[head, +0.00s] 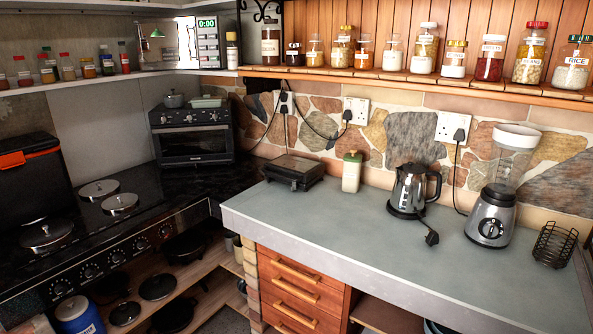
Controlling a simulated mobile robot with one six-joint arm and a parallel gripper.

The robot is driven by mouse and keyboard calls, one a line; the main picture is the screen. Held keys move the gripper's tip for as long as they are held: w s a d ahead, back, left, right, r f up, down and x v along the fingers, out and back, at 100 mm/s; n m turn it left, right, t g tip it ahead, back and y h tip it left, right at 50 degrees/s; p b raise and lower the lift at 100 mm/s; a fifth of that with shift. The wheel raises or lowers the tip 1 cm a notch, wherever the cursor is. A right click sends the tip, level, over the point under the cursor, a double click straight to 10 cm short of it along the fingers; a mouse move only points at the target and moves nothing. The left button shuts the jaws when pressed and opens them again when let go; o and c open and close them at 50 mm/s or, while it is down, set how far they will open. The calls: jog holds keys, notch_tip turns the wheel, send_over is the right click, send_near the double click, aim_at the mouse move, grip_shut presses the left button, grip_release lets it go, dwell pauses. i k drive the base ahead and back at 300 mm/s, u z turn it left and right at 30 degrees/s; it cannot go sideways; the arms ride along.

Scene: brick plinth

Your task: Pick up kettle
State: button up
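The kettle (412,188) stands upright on the grey counter, right of the middle in the head view. It has a shiny metal body, a black base and lid, and a black handle on its right side. A black cord with a plug (431,238) lies on the counter just in front of it. My gripper does not show in this view.
A blender (496,195) and a black wire holder (553,244) stand right of the kettle. A cream bottle (351,171) and a black sandwich press (293,172) are to its left. The grey counter (330,226) is clear in front. A jar shelf (400,79) runs above.

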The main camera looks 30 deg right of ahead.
aim_at(408, 195)
jog(key=u, duration=1.2)
jog(key=k, duration=0.1)
jog(key=z, duration=3)
jog(key=i, duration=0.6)
jog(key=z, duration=0.05)
jog(key=k, duration=0.5)
